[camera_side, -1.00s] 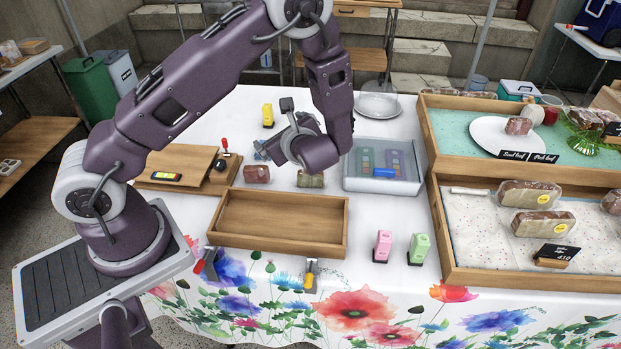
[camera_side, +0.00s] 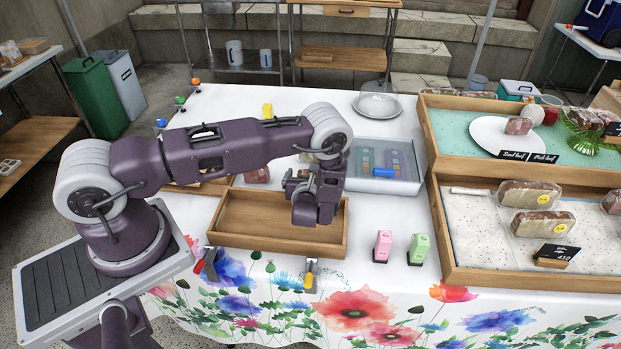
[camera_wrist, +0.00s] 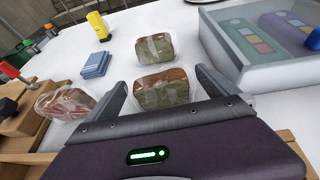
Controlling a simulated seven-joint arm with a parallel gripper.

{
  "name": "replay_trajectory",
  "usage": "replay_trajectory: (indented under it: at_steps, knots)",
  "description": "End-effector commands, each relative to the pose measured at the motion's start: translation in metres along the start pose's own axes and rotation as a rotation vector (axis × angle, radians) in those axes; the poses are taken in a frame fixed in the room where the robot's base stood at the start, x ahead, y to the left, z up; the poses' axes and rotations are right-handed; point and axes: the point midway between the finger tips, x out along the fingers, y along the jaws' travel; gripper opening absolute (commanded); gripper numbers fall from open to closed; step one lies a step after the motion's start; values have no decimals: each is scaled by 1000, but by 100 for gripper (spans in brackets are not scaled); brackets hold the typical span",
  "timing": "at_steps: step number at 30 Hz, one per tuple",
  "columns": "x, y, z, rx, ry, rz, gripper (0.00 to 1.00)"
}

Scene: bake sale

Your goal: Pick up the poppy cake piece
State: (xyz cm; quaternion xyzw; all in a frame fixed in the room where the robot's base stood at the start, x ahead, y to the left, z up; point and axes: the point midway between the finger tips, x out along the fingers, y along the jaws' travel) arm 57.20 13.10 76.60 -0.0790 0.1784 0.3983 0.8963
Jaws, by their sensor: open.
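In the wrist view, two wrapped cake pieces with green sides and brown tops stand one behind the other: a near piece (camera_wrist: 163,90) and a far piece (camera_wrist: 154,47). A reddish-brown wrapped piece (camera_wrist: 66,103) lies to the left; it also shows in the side view (camera_side: 258,174). No label shows which piece is poppy. My gripper (camera_wrist: 162,82) is open, its fingers to the left and right of the near green piece in the picture. I cannot tell whether they touch it. In the side view my arm mostly hides the green pieces.
An empty wooden tray (camera_side: 230,239) lies under my wrist. A clear-lidded box (camera_side: 408,186) stands to the right, close to the right finger in the wrist view. Blue squares (camera_wrist: 96,64) and a yellow bottle (camera_wrist: 98,27) are farther back. Wooden boards are at left.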

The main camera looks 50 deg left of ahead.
Motion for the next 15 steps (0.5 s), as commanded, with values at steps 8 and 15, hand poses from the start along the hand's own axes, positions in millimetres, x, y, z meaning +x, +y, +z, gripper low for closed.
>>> replay_trajectory:
  at_steps: [8,15]
  knots:
    - [0,0,0,-1,0,0,58]
    - [-1,0,1,-1,-1,0,58]
